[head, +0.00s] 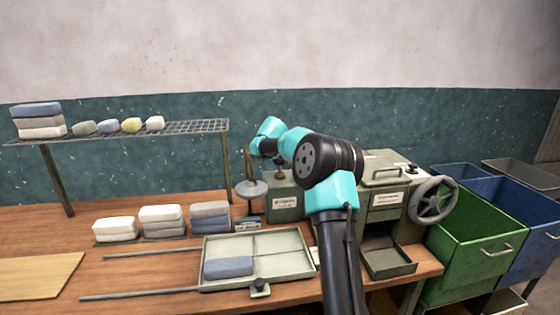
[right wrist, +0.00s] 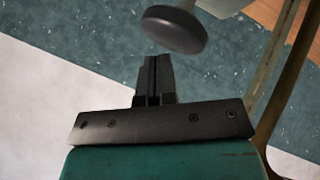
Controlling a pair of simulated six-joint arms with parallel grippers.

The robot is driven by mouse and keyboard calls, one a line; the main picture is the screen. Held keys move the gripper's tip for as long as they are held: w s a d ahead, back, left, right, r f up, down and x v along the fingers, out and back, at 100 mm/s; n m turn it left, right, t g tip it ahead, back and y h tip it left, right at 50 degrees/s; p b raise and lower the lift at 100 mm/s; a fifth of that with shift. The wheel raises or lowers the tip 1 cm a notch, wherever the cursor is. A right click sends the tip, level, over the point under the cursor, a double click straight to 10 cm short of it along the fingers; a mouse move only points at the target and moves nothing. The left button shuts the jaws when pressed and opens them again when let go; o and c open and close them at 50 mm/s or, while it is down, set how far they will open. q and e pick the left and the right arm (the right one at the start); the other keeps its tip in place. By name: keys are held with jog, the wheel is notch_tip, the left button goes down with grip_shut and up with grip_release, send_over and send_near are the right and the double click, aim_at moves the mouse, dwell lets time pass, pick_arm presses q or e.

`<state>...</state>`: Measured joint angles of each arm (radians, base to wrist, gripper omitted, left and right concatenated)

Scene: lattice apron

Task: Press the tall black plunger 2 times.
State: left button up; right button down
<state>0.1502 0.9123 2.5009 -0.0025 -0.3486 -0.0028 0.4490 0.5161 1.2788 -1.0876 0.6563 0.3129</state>
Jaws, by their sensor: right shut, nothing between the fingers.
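A dark round knob (right wrist: 175,28) shows in the right wrist view, just beyond the tips of my right gripper (right wrist: 157,62); a narrow gap shows between them in the picture. My right gripper is shut and empty. In the head view a short dark-topped plunger (head: 280,162) stands upright on a labelled grey-green box (head: 284,203), partly beside my right arm. I cannot tell for sure that it is the same knob. My right gripper's fingertips are not clear in the head view. My left gripper is in neither view.
A wire shelf (head: 190,127) with bars stands at left. A tray (head: 282,243) holding a blue-grey block sits on the bench. A grey disc on a stand (head: 251,189) is left of the box. A machine with a handwheel (head: 433,200) and green bin (head: 470,240) are at right.

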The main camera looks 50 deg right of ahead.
jog(key=shift+r, duration=0.35)
jog(key=shift+r, duration=2.5)
dwell(0.9)
notch_tip(320, 180, up, 4)
jog(key=shift+f, duration=0.1)
dwell(0.4)
jog(key=shift+f, duration=4.4)
